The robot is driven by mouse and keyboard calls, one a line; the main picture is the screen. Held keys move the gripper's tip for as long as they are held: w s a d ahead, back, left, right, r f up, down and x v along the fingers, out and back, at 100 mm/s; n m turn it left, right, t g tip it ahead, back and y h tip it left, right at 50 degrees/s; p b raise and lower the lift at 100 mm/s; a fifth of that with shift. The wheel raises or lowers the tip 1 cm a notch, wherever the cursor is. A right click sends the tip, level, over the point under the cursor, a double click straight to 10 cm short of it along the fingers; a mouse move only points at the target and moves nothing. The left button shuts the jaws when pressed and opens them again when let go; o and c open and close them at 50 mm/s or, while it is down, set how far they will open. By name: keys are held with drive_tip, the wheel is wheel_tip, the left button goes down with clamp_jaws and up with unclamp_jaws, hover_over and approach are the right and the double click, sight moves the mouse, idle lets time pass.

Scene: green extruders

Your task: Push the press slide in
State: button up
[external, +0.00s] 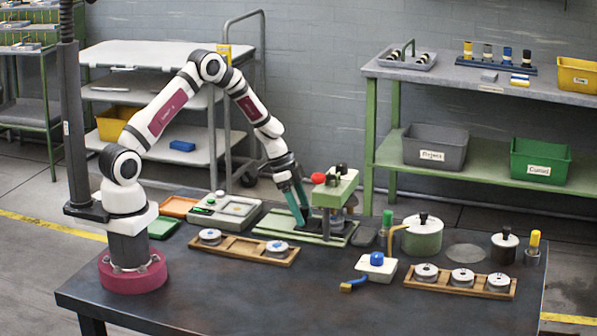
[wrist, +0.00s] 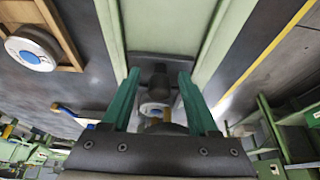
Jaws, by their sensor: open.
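The green press (external: 335,190) stands at the table's back middle, with a red ball knob (external: 318,178) and a black knob on top. Its pale green base (external: 275,229) extends left and carries a dark slide track (wrist: 205,45). My gripper (external: 303,222) reaches down over this base, left of the press head, with teal fingers. In the wrist view, my gripper (wrist: 159,74) is open, with one finger either side of a dark upright knob (wrist: 158,82) on the slide. I cannot tell whether the fingers touch the knob. A pale disc with a bluish centre (wrist: 153,109) shows beyond it, partly hidden.
A wooden tray with two discs (external: 232,251) lies in front of the base. A control box (external: 225,210) is to the left. A blue-knobbed block (external: 376,266), a green pot (external: 422,237) and another wooden tray (external: 450,286) stand to the right. The table front is clear.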

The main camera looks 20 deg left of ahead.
drive_tip(key=shift+r, duration=2.2)
drive_tip(key=a+r, duration=0.4)
drive_tip(key=a, duration=0.3)
drive_tip(key=s+a+r+n+y, duration=0.2)
drive_tip(key=s+a+r+n, duration=0.2)
drive_tip(key=s+a+r, duration=0.5)
drive_tip(key=s+a+r+n+y, duration=0.2)
drive_tip(key=s+a+n, duration=0.6)
drive_tip(key=s+a, duration=0.8)
drive_tip(key=shift+s+y, duration=0.6)
drive_tip(key=shift+y, duration=0.6)
